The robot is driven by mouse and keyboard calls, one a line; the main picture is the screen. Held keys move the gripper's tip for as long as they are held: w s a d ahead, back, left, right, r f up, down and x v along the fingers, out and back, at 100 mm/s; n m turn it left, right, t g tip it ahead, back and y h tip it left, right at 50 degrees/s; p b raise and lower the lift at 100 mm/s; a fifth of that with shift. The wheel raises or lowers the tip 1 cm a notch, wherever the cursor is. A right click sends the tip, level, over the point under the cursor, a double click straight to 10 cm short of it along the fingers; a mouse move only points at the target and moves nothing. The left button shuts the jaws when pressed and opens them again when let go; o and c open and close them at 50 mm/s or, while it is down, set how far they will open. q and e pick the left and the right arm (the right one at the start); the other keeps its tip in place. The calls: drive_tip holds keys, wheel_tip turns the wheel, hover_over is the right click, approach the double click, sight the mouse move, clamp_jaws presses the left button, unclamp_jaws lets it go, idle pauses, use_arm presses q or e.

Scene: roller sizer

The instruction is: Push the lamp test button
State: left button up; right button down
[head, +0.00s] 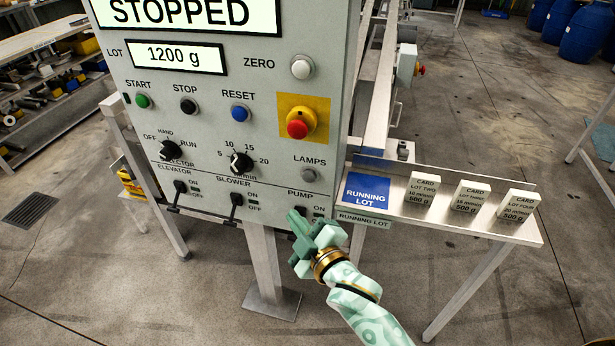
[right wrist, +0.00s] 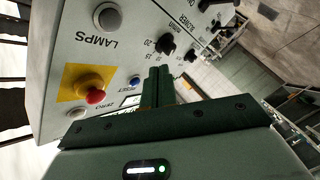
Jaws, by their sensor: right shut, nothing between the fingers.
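The lamp test button (head: 309,175) is a round grey button under the word LAMPS, low on the right side of the grey control panel (head: 215,115). My right gripper (head: 294,217) is shut and empty. In the head view it is below and slightly left of the button, apart from it, in front of the PUMP switch area, and hides part of that. In the right wrist view its closed fingers (right wrist: 157,82) point to the right of the button. My left gripper is not in view.
A red emergency stop (head: 300,126) on a yellow plate sits just above the lamp button. Several knobs and switches fill the panel's left and middle. A shelf (head: 522,232) with cards (head: 470,198) and a blue RUNNING LOT plate (head: 367,190) extends right.

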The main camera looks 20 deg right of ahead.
sight(302, 178)
drive_tip(key=shift+w, duration=0.1)
drive_tip(key=w+d+b, duration=0.1)
drive_tip(key=w+d, duration=0.4)
drive_tip(key=w, duration=0.2)
drive_tip(key=shift+w, duration=0.1)
idle(2.1)
drive_tip(key=shift+w+d, duration=0.2)
drive_tip(key=shift+w, duration=0.1)
drive_tip(key=shift+w+d, duration=0.3)
drive_tip(key=shift+w, duration=0.15)
idle(0.8)
drive_tip(key=shift+s+a+p, duration=0.5)
drive_tip(key=shift+s+p, duration=0.1)
drive_tip(key=shift+s, duration=0.2)
